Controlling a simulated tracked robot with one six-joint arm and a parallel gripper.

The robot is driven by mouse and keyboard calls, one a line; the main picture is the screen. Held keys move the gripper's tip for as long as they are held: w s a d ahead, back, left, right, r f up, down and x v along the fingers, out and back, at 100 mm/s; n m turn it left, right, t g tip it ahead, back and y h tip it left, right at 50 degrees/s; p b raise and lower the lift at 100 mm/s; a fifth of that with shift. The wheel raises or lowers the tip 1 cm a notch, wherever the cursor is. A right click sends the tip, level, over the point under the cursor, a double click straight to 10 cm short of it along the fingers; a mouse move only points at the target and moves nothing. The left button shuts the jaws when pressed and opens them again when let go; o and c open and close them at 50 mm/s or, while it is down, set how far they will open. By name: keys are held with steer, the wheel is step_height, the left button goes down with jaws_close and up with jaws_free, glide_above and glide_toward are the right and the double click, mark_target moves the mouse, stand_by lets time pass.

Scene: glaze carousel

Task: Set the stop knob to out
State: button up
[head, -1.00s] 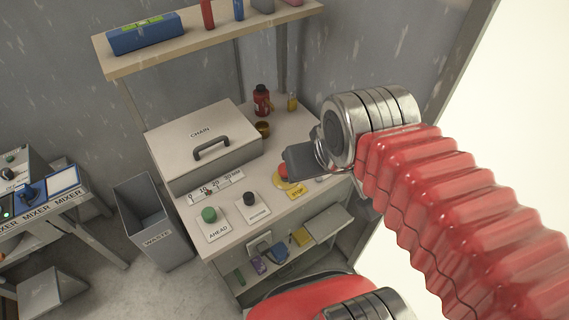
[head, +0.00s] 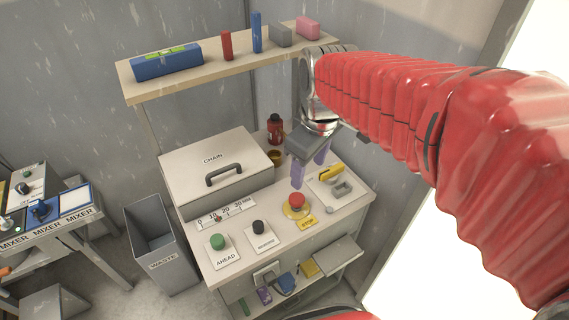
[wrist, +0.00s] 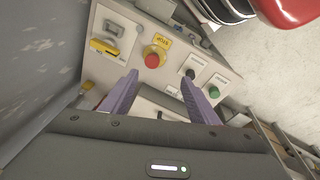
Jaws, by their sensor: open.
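The stop knob (head: 297,201) is a red round button on a yellow round base, with a yellow label in front of it on the cabinet top. It also shows in the wrist view (wrist: 152,60), above the gap between my fingertips. My gripper (head: 309,170) has two purple fingers pointing down, apart and empty, above and behind the knob. In the wrist view my gripper (wrist: 159,80) is open, with nothing between the tips but the cabinet top beyond. The fingers are not touching the knob.
A green AHEAD button (head: 217,242) and a black knob (head: 258,228) stand to the left. A yellow lever (head: 330,173) on a white plate is close on the right. The CHAIN box (head: 215,165) stands behind left. A shelf (head: 200,74) overhangs the back.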

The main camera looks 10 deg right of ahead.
mark_target(297, 199)
steer(key=w+f+n+g, duration=0.2)
steer(key=w+f+n, duration=0.3)
steer(key=w, duration=0.3)
steer(key=shift+f, duration=0.45)
step_height(297, 199, down, 14)
steer(key=shift+r, duration=0.1)
stand_by(0.5)
steer(key=shift+c, duration=0.5)
jaws_close()
